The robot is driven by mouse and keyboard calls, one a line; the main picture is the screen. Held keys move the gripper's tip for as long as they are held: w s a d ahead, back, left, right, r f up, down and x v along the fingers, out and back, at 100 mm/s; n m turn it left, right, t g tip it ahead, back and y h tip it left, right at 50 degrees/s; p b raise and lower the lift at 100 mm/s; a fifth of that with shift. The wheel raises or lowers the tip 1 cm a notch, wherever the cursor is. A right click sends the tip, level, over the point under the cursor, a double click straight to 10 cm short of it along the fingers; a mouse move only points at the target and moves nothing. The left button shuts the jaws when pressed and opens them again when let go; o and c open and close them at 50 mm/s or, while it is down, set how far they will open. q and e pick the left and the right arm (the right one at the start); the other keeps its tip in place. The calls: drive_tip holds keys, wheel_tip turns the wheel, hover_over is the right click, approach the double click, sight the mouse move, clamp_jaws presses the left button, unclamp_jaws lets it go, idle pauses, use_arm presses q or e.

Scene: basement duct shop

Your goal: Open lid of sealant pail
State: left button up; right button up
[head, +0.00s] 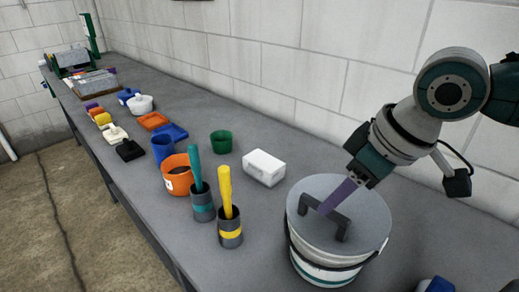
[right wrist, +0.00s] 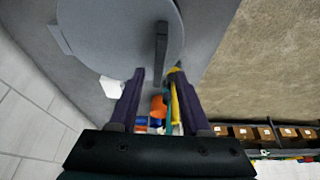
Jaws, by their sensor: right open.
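The sealant pail (head: 312,272) is white with dark bands and stands on the bench at the right of the head view. Its round grey lid (head: 315,187) sits flat on top and looks closed. A dark bar handle (head: 341,228) rises from the lid; the lid (right wrist: 105,30) and handle (right wrist: 161,45) also show in the right wrist view. My right gripper (head: 328,207) reaches down to the handle with purple fingers. In the right wrist view its fingertips (right wrist: 158,72) are apart, with the handle's near end between them. I cannot tell whether they touch it. My left gripper is not in view.
A white box (head: 264,168), a grey cup with a yellow tool (head: 230,233), a grey cup with a teal tool (head: 202,205) and an orange bucket (head: 178,175) stand left of the pail. A block wall (head: 330,60) runs behind the bench.

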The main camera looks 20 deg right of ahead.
drive_tip(key=shift+x, duration=1.25)
clamp_jaws()
idle(0.5)
